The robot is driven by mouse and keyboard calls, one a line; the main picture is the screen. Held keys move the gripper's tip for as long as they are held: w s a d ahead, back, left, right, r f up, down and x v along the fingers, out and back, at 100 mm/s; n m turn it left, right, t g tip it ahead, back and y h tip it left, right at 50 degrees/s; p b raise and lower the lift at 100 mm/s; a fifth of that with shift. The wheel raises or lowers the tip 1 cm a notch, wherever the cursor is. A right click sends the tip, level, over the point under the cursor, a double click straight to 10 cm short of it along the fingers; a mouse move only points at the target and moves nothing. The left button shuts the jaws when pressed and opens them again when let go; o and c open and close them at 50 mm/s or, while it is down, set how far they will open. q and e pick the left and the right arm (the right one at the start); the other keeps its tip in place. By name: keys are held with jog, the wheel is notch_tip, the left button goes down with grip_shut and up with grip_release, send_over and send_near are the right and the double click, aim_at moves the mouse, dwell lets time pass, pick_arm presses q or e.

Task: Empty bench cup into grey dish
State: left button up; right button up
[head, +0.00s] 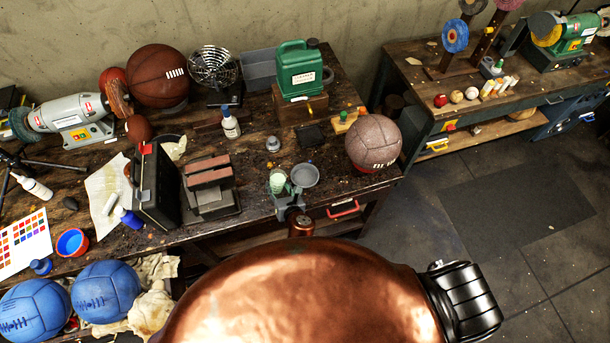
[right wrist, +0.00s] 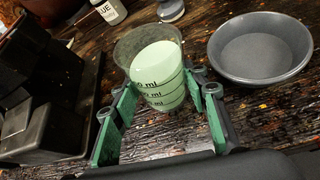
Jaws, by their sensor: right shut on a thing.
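The bench cup (head: 277,183) is a clear cup with pale green contents and dark ml marks. It also shows in the right wrist view (right wrist: 160,78), where its clear rim stands above the green. My right gripper (head: 286,190) is shut on the cup, with a green-padded finger on each side of it in the right wrist view (right wrist: 164,92). I cannot tell whether the cup's base touches the bench. The grey dish (head: 305,175) is a shallow round bowl just right of the cup, apart from it, also in the right wrist view (right wrist: 262,50). My left gripper is not in view.
A black box (head: 155,188) and a stand with reddish-brown blocks (head: 208,178) are left of the cup. A brown leather ball (head: 374,143) sits right of the dish at the bench edge. A white bottle (head: 231,124) and small grey jar (head: 273,144) are behind.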

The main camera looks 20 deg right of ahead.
aim_at(285, 179)
jog(key=shift+d+r+m+y+b, duration=0.1)
jog(key=shift+d+m+y+b, duration=0.2)
jog(key=shift+d+m+y, duration=0.1)
jog(key=shift+w+d+r+m+p, duration=0.1)
jog(key=shift+d+r+m+p, duration=0.15)
jog(key=shift+r, duration=0.35)
jog(key=shift+y, duration=0.4)
jog(key=shift+d+r+m, duration=0.25)
jog(key=shift+r+m, duration=0.1)
jog(key=shift+w+d+m+y+b, duration=0.15)
jog(key=shift+d+m+y+b, duration=0.2)
jog(key=shift+d+m+y, duration=0.2)
jog(key=shift+d+r+m+y, duration=0.2)
jog(key=shift+r+m+y, duration=0.25)
jog(key=shift+r, duration=0.2)
dwell(0.5)
jog(key=shift+f+m+y+b, duration=0.1)
jog(key=shift+m+y+b, duration=0.5)
jog(key=shift+b, duration=0.25)
dwell(1.0)
jog(key=shift+m+y+b, duration=0.3)
jog(key=shift+m+b, duration=0.3)
jog(key=shift+b, duration=0.25)
dwell(1.3)
jog(key=shift+b, duration=0.4)
